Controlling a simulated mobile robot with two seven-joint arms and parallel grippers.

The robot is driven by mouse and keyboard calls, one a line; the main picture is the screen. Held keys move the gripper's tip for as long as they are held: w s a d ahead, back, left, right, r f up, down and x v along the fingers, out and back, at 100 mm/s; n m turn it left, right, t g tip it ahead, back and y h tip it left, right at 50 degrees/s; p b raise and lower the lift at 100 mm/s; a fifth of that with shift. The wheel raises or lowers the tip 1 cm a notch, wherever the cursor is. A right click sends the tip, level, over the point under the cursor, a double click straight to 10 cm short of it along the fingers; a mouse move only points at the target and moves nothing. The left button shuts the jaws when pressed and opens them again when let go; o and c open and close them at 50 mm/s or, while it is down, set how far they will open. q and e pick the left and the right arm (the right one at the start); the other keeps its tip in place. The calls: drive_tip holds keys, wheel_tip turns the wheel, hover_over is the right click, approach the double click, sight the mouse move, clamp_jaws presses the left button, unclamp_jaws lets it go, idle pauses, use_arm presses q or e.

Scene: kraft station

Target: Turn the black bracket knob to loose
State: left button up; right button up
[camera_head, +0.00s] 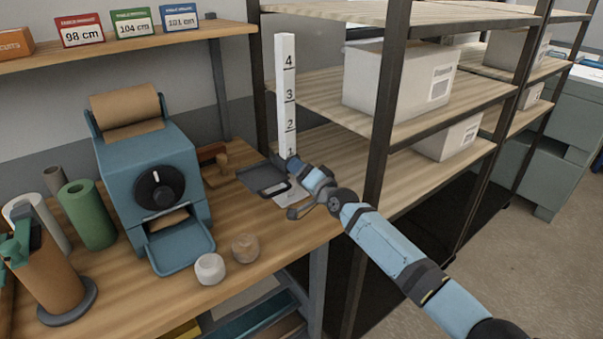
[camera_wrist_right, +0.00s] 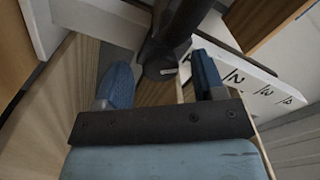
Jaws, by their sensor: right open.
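A dark rounded part with a small white mark, apparently the bracket knob (camera_wrist_right: 162,70), shows between and beyond the fingertips. I cannot tell whether they touch it. The post (camera_wrist_right: 240,80) lies to the right there. My left gripper is not in view.
A blue dispenser (camera_head: 150,165) with its own black dial stands left on the bench. A white roll (camera_head: 210,268) and a tan roll (camera_head: 245,248) lie near the front edge. A dark shelf upright (camera_head: 386,110) stands close to my right arm. White boxes (camera_head: 400,80) sit on the shelves.

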drive_tip(key=p+v, duration=0.1)
drive_tip(key=v, duration=1.2)
drive_tip(key=shift+s+d, duration=0.25)
drive_tip(key=shift+s, duration=0.1)
drive_tip(key=shift+w+d+r, duration=0.1)
drive_tip(key=shift+w+r, duration=0.05)
drive_tip(key=shift+w, duration=0.1)
drive_tip(key=x, duration=1.3)
drive_tip(key=shift+w+a, duration=0.2)
drive_tip(key=shift+a, duration=0.05)
drive_tip(key=c, duration=0.9)
